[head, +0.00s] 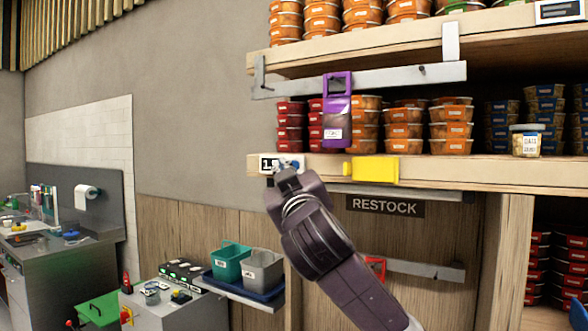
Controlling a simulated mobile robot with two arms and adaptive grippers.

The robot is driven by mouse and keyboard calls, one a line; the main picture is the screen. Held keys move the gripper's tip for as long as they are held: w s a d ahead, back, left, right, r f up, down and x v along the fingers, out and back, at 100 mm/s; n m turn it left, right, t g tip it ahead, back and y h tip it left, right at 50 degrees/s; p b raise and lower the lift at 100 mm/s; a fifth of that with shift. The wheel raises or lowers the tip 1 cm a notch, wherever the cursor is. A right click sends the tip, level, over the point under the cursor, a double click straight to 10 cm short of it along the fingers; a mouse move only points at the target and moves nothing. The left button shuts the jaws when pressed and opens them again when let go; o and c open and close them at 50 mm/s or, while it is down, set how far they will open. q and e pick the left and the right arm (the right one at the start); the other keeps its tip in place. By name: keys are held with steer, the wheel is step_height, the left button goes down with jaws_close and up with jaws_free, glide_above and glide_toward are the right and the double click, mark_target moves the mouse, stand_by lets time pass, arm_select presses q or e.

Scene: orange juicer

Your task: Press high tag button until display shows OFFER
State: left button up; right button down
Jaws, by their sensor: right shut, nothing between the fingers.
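A small white tag with a dark-edged display (268,164) is on the front edge of the middle shelf. The display starts with "1."; the rest is hidden by my right gripper. My right gripper (284,168) is shut and empty, with its tips right at the tag. I cannot tell whether they touch it. A small blue spot shows beside the tips; I cannot tell whether it is a button. Another tag (559,10) is on the top shelf edge at the upper right; its text is too small to read. My left gripper is not in view.
A purple holder (337,110) hangs from a metal rail (400,77) above the tag. A yellow block (372,169) juts from the shelf edge just right of my gripper. Stacked food tubs (403,130) fill the shelf. Below left are a teal bin (230,262) and a grey bin (262,268).

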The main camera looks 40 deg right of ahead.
steer(key=shift+w+d, duration=0.35)
steer(key=shift+d, duration=0.4)
steer(key=shift+d, duration=0.1)
stand_by(0.9)
steer(key=shift+w+d, duration=0.2)
steer(key=shift+d, duration=0.1)
steer(key=shift+w+d, duration=0.15)
steer(key=shift+d, duration=0.25)
stand_by(0.7)
stand_by(0.4)
steer(key=shift+s+a, duration=0.35)
steer(key=shift+a, duration=0.45)
steer(key=shift+s+a, duration=0.3)
steer(key=shift+a, duration=0.45)
steer(key=shift+s+a, duration=0.35)
steer(key=shift+a, duration=0.45)
steer(key=shift+s+a, duration=0.3)
steer(key=shift+a, duration=0.45)
